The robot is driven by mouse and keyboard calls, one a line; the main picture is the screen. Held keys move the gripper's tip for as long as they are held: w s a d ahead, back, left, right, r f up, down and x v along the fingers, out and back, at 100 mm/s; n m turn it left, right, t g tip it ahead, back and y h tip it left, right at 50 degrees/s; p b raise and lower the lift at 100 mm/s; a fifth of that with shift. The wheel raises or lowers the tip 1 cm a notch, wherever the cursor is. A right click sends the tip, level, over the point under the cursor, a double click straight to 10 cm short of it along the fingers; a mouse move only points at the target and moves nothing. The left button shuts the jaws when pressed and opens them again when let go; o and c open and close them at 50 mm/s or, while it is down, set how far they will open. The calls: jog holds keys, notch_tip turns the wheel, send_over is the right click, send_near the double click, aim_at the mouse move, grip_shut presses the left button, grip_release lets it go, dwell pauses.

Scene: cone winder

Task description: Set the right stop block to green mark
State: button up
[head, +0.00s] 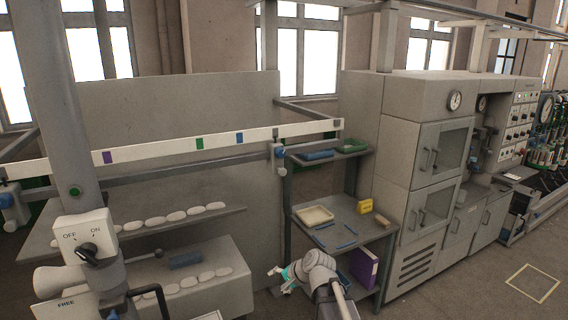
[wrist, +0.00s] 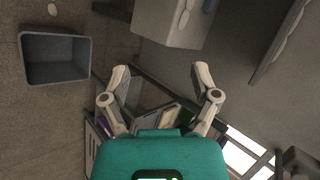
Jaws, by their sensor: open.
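A pale strip (head: 170,150) with a purple mark (head: 107,157), a green mark (head: 199,143) and a blue mark (head: 239,137) runs above a grey rail (head: 200,170). The right stop block (head: 280,151), blue and grey, sits near the rail's right end, right of the blue mark. Another blue block (head: 8,200) shows at the left edge. My gripper (head: 276,280) is low in front of the shelf rack, well below the right block and apart from it. In the wrist view my gripper (wrist: 160,75) has its fingers spread wide and empty.
A post with an OFF/ON switch (head: 87,238) stands at the left front. A shelf rack (head: 350,225) with trays and a yellow box (head: 366,206) stands at centre right, beside a grey cabinet (head: 425,180). In the wrist view, a grey bin (wrist: 57,58) stands on the floor.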

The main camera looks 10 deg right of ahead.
jog(key=w+d+r+m+t+y+p, duration=0.25)
jog(key=w+r+m+t+p, duration=0.3)
jog(key=w+r+m, duration=0.65)
jog(key=m+t+h+p, duration=0.4)
jog(key=m+t, duration=0.2)
jog(key=m, duration=0.2)
send_near(284, 172)
jog(key=v, duration=0.3)
jog(key=shift+w+d+r+g+y+b, duration=0.1)
jog(key=shift+d+r+g+y+b, duration=0.05)
jog(key=shift+g+y+b, duration=0.15)
jog(key=shift+w, duration=0.15)
jog(key=x, duration=1.3)
jog(key=shift+w, duration=0.3)
grip_shut()
